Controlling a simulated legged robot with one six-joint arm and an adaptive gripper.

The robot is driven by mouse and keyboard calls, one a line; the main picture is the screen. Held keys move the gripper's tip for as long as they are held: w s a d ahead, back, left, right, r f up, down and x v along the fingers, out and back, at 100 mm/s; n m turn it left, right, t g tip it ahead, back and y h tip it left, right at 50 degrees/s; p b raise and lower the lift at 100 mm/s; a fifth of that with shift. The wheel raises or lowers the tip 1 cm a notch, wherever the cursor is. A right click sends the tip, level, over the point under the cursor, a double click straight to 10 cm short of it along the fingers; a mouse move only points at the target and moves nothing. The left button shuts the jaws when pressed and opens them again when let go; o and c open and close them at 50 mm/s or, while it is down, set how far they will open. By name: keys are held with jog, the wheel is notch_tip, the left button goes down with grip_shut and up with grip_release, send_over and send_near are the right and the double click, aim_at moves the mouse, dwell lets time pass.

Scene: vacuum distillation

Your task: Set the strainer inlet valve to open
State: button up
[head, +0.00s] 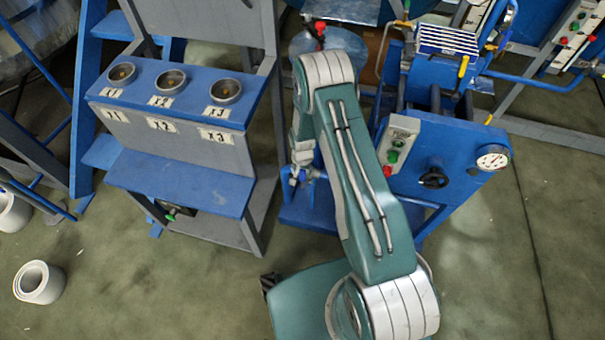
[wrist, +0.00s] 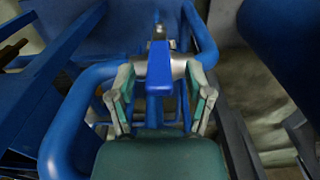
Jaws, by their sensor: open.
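A valve with a blue lever handle (wrist: 158,68) and a grey metal body sits on blue pipework in the wrist view. I see no label on it, so I cannot tell from the picture that it is the strainer inlet valve. My gripper (wrist: 159,88) is open, with one finger on each side of the blue handle. The handle lies between the fingers; I cannot tell whether either touches it. In the head view my gripper (head: 304,172) is beside the blue pump stand, left of my arm, and my arm hides part of that area.
A blue panel (head: 455,190) with a pump button box (head: 397,145), a black knob (head: 433,179) and a gauge (head: 493,158) stands right of my arm. A blue and grey stand (head: 180,187) is at left. Blue pipes (wrist: 62,120) run close around my gripper.

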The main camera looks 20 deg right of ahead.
jog(key=shift+f, duration=0.75)
grip_shut()
